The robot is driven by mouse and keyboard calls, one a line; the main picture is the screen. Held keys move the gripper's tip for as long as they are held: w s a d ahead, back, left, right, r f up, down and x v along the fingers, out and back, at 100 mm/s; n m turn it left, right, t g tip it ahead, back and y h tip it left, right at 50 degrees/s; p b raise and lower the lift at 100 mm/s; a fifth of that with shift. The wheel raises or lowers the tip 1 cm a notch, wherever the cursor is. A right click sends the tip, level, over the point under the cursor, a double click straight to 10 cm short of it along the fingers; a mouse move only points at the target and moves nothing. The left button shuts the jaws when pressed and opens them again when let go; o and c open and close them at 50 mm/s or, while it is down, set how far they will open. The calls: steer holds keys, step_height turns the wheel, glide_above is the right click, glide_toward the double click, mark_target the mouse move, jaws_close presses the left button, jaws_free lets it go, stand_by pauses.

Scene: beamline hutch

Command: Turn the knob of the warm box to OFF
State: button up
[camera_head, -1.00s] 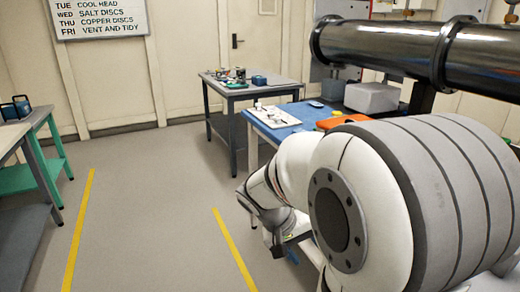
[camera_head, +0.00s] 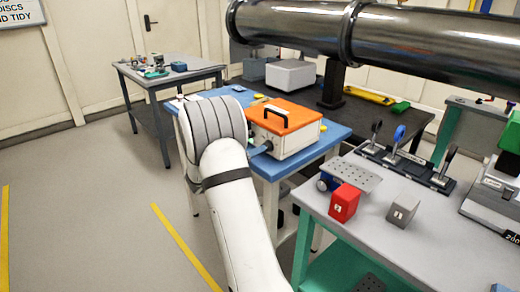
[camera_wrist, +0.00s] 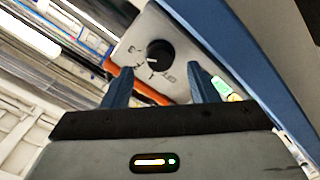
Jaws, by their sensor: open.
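The warm box (camera_head: 288,142) is a pale box with an orange lid and black handle, standing on a blue-topped table (camera_head: 330,130). In the wrist view its pale front panel (camera_wrist: 185,72) carries a round black knob (camera_wrist: 159,51) with a white pointer line. Small marks are printed around the knob, too small to read surely. My gripper (camera_wrist: 160,70) is open, its two blue fingers on either side of and below the knob in the picture, apparently apart from it. In the head view my arm covers part of the table, and the knob is hidden.
A grey bench (camera_head: 400,235) at the right holds a red block (camera_head: 345,203), a grey block (camera_head: 403,210) and several levers. A dark pipe (camera_head: 400,45) crosses above. Another table (camera_head: 170,75) stands at the back left. The floor at left is clear.

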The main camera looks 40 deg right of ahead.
steer(key=shift+w+d, duration=0.15)
steer(key=shift+d, duration=1.75)
